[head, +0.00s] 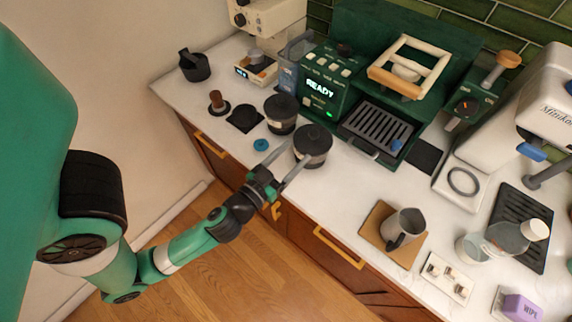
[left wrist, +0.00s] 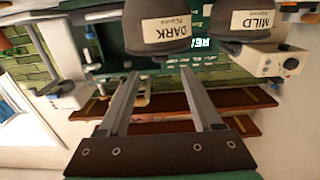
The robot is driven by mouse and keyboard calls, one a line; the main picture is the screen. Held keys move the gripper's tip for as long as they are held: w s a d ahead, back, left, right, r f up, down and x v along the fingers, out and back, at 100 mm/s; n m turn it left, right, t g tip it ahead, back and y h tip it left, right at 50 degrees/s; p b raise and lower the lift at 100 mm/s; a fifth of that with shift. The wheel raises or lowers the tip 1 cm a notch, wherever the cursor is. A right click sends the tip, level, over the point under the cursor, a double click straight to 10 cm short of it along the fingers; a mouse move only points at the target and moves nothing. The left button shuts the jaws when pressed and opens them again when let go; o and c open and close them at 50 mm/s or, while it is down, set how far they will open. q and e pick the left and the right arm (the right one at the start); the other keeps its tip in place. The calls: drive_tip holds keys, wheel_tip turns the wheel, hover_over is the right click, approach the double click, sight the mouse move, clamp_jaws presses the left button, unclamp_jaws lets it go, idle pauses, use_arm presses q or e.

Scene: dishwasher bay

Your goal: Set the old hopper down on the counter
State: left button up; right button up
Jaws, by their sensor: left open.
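Two dark-lidded hoppers stand upright on the white counter (head: 350,190): a nearer one (head: 312,148) and one farther back left (head: 281,115). In the left wrist view, one hopper (left wrist: 157,15) is labelled DARK and the other (left wrist: 243,18) MILD. I cannot tell which is the old one. My left gripper (head: 297,155) is open at the counter's front edge, beside the nearer hopper. In the left wrist view its spread fingers (left wrist: 158,76) have nothing between them, and the DARK hopper is beyond the tips. My right gripper is not in view.
The green grinder (head: 325,85) showing READY stands behind the hoppers. A blue cap (head: 260,145), a black mat (head: 245,118) and a tamper (head: 217,102) lie left of them. A pitcher (head: 403,228) on a wooden board stands to the right. Some counter between is bare.

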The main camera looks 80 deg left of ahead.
use_arm(q)
drive_tip(key=v, duration=0.2)
drive_tip(key=shift+s+d+b, duration=0.2)
drive_tip(key=shift+s+b, duration=0.05)
drive_tip(key=shift+b, duration=0.1)
drive_tip(key=w+d+r+t+h, duration=0.1)
drive_tip(key=w+d+r+t, duration=0.15)
drive_tip(key=w+r, duration=0.55)
drive_tip(key=w+d+r+t+h, duration=0.1)
drive_tip(key=w+d+r+t, duration=0.15)
drive_tip(key=w+r, duration=0.55)
drive_tip(key=s+d+r+m+t+h, duration=0.1)
drive_tip(key=d+r+m+t+h, duration=0.1)
drive_tip(key=r, duration=0.8)
drive_tip(key=s+d+r+m+t+h, duration=0.1)
drive_tip(key=d+r+m+t+h, duration=0.2)
drive_tip(key=r, duration=0.7)
drive_tip(key=s+d+r+m+t+h, duration=0.1)
drive_tip(key=d+r+m+t+h, duration=0.2)
drive_tip(key=r, duration=0.7)
drive_tip(key=d+h, duration=0.2)
drive_tip(key=d, duration=0.2)
drive_tip(key=shift+s+h, duration=0.2)
drive_tip(key=shift+h, duration=0.2)
drive_tip(key=shift+r, duration=0.1)
